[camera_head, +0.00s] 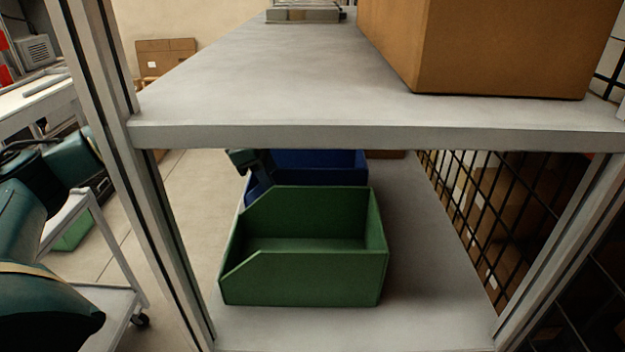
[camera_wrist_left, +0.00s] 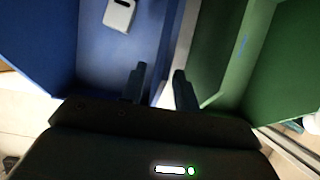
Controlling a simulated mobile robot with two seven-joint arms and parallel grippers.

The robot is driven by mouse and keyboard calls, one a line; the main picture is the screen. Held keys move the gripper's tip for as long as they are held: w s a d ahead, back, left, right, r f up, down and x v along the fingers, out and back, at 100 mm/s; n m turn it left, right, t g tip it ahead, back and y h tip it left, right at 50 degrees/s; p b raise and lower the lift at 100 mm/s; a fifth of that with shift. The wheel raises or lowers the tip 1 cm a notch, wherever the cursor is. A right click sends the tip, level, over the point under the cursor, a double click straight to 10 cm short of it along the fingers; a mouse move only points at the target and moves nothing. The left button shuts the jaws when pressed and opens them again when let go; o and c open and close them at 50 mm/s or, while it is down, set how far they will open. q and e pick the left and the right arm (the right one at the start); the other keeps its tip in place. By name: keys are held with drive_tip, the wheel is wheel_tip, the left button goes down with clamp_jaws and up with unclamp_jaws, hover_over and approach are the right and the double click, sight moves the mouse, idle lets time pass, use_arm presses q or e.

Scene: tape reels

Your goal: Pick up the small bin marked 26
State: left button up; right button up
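A green bin (camera_head: 310,275) with a cut-down front stands on the lower shelf, and looks empty in the head view. A blue bin (camera_head: 318,170) stands behind it, partly hidden by the upper shelf and the green bin. No number 26 is readable on either. My left gripper (camera_head: 258,172) is at the blue bin's left side, partly hidden. In the left wrist view its fingers (camera_wrist_left: 160,88) are apart, near where the blue bin (camera_wrist_left: 95,60) and green bin (camera_wrist_left: 235,60) meet. I cannot tell whether a wall is between the fingers. My right gripper is not in view.
The upper shelf (camera_head: 240,80) overhangs the bins and carries a large cardboard box (camera_head: 500,50). A post (camera_head: 120,130) stands at the left, wire mesh (camera_head: 490,200) at the right. The lower shelf (camera_head: 430,280) is clear right of the bins. A light item (camera_wrist_left: 119,14) shows in the blue bin.

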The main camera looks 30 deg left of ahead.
sight(308, 183)
use_arm(q)
drive_tip(key=w+d, duration=0.1)
drive_tip(key=d, duration=0.1)
drive_tip(key=w+d+p, duration=0.1)
drive_tip(key=d, duration=0.3)
drive_tip(key=shift+w+f+p, duration=0.3)
drive_tip(key=shift+w+p, duration=0.1)
drive_tip(key=shift+f, duration=0.3)
drive_tip(key=shift+c, duration=0.3)
clamp_jaws()
drive_tip(key=shift+w+r, duration=0.1)
drive_tip(key=shift+r, duration=0.05)
